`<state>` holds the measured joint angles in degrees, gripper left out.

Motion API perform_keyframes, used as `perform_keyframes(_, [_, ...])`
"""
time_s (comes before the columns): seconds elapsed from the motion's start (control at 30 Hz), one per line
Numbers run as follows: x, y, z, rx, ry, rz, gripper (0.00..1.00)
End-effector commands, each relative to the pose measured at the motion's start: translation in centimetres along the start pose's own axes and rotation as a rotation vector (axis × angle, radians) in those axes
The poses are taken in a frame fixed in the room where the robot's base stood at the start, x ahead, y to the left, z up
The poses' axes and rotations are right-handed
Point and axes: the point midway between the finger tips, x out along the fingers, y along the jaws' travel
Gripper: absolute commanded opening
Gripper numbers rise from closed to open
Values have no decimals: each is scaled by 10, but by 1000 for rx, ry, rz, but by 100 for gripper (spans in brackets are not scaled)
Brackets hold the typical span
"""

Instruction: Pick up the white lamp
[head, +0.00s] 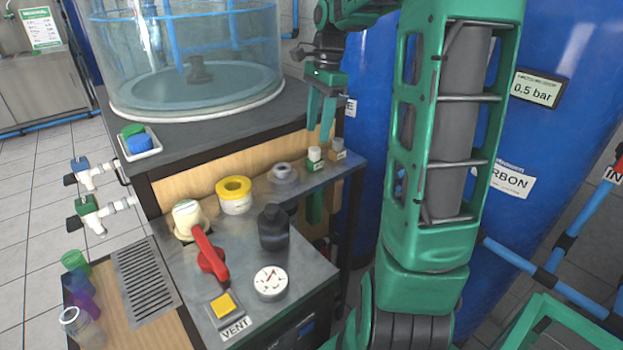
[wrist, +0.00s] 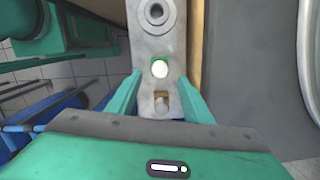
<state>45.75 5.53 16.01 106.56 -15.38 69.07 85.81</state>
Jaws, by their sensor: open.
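A small white lamp (head: 315,154) with a round white top on a green base stands on the narrow grey ledge at the right of the bench. In the wrist view the white lamp (wrist: 160,68) lies ahead, between the lines of my two fingers and slightly beyond their tips. My gripper (head: 321,122) is open and empty, pointing down above the ledge near the lamp. The wrist view shows its green fingers (wrist: 159,83) spread on both sides of the ledge. No contact with the lamp shows.
A similar small lamp with a brown base (head: 338,149) stands beside the white one, nearer my palm in the wrist view (wrist: 161,104). A grey ring fitting (head: 283,173) sits farther along the ledge. Blue tanks (head: 365,130) stand close on the right. A clear round tank (head: 190,60) stands behind.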

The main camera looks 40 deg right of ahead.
Motion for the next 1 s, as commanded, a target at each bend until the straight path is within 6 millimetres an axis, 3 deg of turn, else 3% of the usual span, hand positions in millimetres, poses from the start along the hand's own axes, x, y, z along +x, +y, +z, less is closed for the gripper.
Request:
perform_keyframes(0.23, [17, 0, 0, 1, 1, 1, 46])
perform_keyframes(0.5, [53, -1, 1, 0, 0, 1, 46])
perform_keyframes(0.83, [60, -1, 0, -1, 2, -1, 46])
perform_keyframes(0.87, [60, -1, 0, -1, 1, -1, 44])
perform_keyframes(1.0, [60, -1, 0, -1, 1, -1, 11])
